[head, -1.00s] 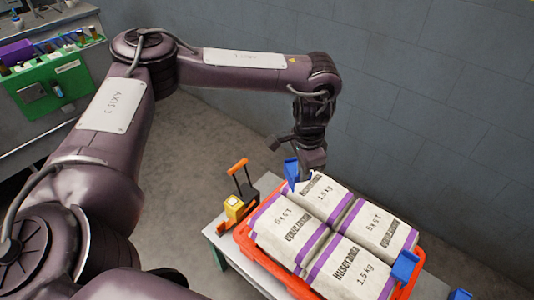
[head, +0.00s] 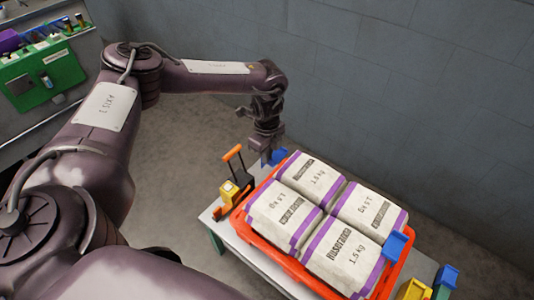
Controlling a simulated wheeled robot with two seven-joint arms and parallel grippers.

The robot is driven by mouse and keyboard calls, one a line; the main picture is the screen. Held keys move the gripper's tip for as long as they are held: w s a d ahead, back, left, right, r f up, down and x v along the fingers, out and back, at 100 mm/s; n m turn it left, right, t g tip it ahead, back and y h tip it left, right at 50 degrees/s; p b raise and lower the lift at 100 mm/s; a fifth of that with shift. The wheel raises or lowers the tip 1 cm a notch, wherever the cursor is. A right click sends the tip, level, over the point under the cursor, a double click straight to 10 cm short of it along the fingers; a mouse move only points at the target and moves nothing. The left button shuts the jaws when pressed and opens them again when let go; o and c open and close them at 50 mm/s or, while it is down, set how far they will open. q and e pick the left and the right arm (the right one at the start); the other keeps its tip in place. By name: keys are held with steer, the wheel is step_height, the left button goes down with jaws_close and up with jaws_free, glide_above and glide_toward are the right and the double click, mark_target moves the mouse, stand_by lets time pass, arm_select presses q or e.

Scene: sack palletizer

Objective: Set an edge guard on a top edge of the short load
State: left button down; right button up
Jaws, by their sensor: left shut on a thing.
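The short load is a layer of white sacks with purple bands (head: 318,228) lying in a red-orange tray (head: 258,249). My left gripper (head: 267,156) is at the far left corner of the load, shut on a blue edge guard (head: 280,155). The gripper partly hides this guard, which is beside the far sack; I cannot tell whether they touch. A second blue edge guard (head: 396,246) sits on the right edge of the load, at the near right sack. My right gripper is out of view.
The tray stands on a pale table (head: 226,231). A small orange and black pallet truck with a yellow block (head: 229,190) stands left of the tray. Another blue piece (head: 447,276), a yellow piece (head: 414,290) and a green piece are at the lower right. A grey wall rises behind.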

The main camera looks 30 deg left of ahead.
arm_select(q)
step_height(320, 180, down, 5)
steer(key=b, duration=0.4)
steer(key=shift+r, duration=0.2)
steer(key=shift+f, duration=0.35)
steer(key=shift+f+b, duration=0.8)
steer(key=shift+f, duration=0.8)
steer(key=c, duration=0.6)
jaws_free()
steer(key=shift+r, duration=0.1)
